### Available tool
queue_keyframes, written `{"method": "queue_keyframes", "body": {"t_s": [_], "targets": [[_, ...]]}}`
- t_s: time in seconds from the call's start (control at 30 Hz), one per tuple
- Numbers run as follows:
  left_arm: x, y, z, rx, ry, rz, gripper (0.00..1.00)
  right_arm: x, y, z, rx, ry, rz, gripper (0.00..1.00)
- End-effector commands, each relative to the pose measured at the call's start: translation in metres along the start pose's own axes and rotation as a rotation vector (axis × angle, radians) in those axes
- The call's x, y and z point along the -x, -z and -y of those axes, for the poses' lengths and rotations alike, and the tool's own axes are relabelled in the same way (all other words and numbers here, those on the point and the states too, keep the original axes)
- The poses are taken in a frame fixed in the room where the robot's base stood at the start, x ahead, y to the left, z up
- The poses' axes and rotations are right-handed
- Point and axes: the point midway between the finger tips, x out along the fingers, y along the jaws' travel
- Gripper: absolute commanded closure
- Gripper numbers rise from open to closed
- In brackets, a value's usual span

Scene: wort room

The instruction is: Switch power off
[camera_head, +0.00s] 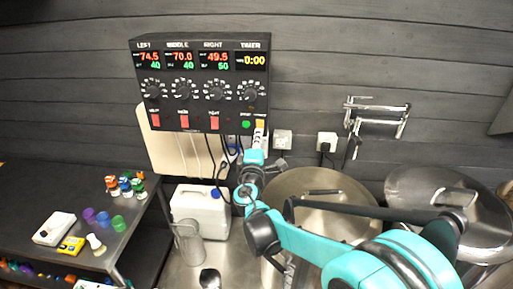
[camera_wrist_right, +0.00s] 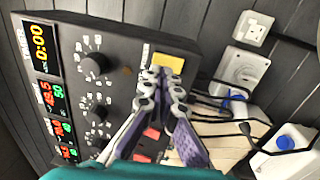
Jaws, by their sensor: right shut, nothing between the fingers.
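A black control box (camera_head: 200,90) with lit displays, knobs, red switches and a green button (camera_head: 246,124) hangs on the wall. A yellow switch (camera_head: 260,123) sits at its lower right corner; it also shows in the right wrist view (camera_wrist_right: 168,62). My right gripper (camera_head: 259,138) is shut and empty, its fingertips just below the yellow switch. In the wrist view the fingertips (camera_wrist_right: 162,80) appear very near or against the switch; I cannot tell if they touch. The fingers hide the green button in the wrist view. My left gripper is out of view.
Cables hang below the box. A white canister (camera_head: 200,209), a clear jug (camera_head: 187,243) and lidded steel pots (camera_head: 335,210) stand beneath. A side table (camera_head: 40,190) is left.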

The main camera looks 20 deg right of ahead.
Motion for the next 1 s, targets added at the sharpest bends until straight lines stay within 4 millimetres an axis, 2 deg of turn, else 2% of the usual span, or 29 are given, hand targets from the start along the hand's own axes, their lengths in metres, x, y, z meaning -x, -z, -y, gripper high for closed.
{"method": "queue_keyframes", "body": {"t_s": [0.1, 0.3, 1.0], "targets": [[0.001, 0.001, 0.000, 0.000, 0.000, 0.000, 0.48, -0.019, -0.001, 0.000, 0.001, 0.000, 0.002, 1.00], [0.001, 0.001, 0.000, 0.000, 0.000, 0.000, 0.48, -0.035, 0.000, 0.000, 0.000, 0.000, 0.000, 1.00], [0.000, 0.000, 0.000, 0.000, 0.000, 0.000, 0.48, -0.044, 0.000, -0.002, 0.000, 0.000, 0.000, 1.00]]}}
